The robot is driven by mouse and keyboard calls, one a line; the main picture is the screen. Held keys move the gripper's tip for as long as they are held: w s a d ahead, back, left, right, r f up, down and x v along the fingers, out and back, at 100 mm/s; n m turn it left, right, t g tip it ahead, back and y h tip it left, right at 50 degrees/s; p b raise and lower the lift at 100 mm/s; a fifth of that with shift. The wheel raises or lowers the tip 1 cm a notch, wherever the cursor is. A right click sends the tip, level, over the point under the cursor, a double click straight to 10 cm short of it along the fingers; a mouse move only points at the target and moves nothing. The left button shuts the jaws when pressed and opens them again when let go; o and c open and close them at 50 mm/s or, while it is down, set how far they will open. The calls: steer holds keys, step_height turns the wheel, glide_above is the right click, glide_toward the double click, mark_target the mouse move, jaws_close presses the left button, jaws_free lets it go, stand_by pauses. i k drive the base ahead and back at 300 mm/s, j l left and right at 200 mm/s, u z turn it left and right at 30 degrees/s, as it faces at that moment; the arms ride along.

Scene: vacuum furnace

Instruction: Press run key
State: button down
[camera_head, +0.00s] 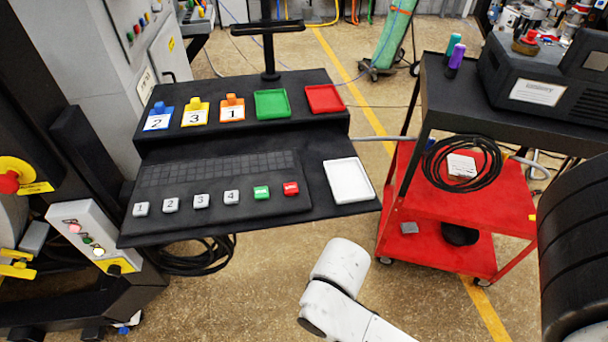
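A black key panel (225,166) lies on the lower shelf of a black console. Its front row has grey keys marked 1 (141,209), 2 (171,205), 3 (201,201) and 4 (231,196). To their right are a green key (261,192) and a red key (291,188). The green and red keys carry small white lettering that I cannot read, so I cannot confirm which is the run key. White links of my arm show at the bottom centre, right of and nearer than the console. My gripper is not in view.
The upper shelf holds tags numbered 2 (158,117), 3 (195,113) and 1 (232,109), plus a green tray (272,104) and a red tray (324,99). A white tray (348,181) lies right of the keys. A red-and-black cart (440,226) stands right. A control box (93,234) is left.

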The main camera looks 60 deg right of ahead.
mark_target(261, 193)
steer(key=k+l, duration=0.2)
steer(key=l, duration=0.15)
steer(key=k+l, duration=0.15)
steer(key=l, duration=0.25)
steer(key=k+l, duration=0.2)
steer(key=l, duration=0.15)
